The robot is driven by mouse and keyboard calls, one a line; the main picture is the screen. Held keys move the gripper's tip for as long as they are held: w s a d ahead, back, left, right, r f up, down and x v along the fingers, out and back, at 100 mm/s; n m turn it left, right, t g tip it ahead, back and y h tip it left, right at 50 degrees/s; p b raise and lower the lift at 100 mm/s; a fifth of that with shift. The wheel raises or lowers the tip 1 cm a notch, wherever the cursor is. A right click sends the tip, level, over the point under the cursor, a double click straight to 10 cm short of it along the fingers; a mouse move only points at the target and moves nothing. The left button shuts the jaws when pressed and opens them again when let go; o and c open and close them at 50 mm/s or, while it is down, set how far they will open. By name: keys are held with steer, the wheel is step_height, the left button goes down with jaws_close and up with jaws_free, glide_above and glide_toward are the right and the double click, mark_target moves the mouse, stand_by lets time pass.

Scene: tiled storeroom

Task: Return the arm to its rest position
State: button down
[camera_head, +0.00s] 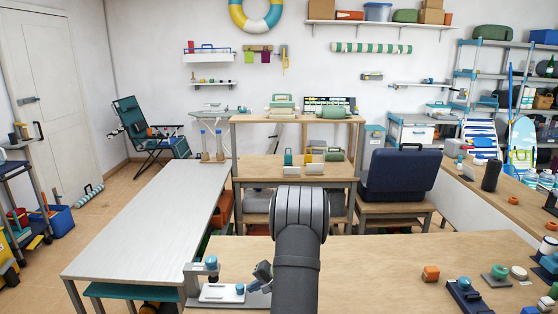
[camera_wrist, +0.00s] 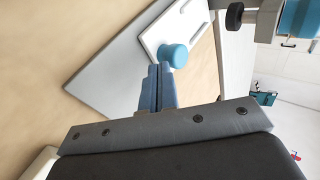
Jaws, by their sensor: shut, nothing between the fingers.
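My arm reaches up from the bottom middle of the head view, and its dark grey links hide part of the wooden table. My gripper (camera_head: 262,273) shows just left of the arm, low over the near table. In the wrist view my gripper (camera_wrist: 158,75) has its two blue fingers together, with nothing between them. A white plate with a blue knob (camera_wrist: 174,55) lies just beyond the fingertips on a grey base (camera_wrist: 112,65). In the head view the blue knob (camera_head: 240,289) is left of the gripper. I cannot tell the exact gap between them.
A grey stand with a blue-topped part (camera_head: 211,263) rises beside the plate. Right on the near table (camera_head: 370,262) are an orange block (camera_head: 430,273), a dark blue fixture (camera_head: 467,294) and several small parts. The table just right of my arm is clear. A long pale table (camera_head: 150,220) stands at left.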

steer(key=d, duration=0.2)
steer(key=s+d, duration=0.1)
steer(key=d, duration=0.1)
steer(key=shift+r, duration=0.35)
steer(key=v, duration=0.9)
steer(key=x, duration=0.9)
steer(key=shift+f, duration=0.1)
steer(key=a, duration=0.3)
steer(key=w+a, duration=0.1)
steer(key=shift+a+f, duration=0.25)
steer(key=shift+a, duration=0.15)
steer(key=d, duration=1.5)
steer(key=shift+s+d+r, duration=0.15)
steer(key=shift+s+d, duration=0.25)
steer(key=v, duration=1)
steer(key=w+a+f+n+g+h, duration=0.2)
steer(key=a+n+h, duration=0.3)
steer(key=a+n, duration=0.5)
steer(key=shift+w+a+f+g, duration=0.2)
steer(key=shift+a+f+g, duration=0.3)
steer(key=shift+a, duration=1.5)
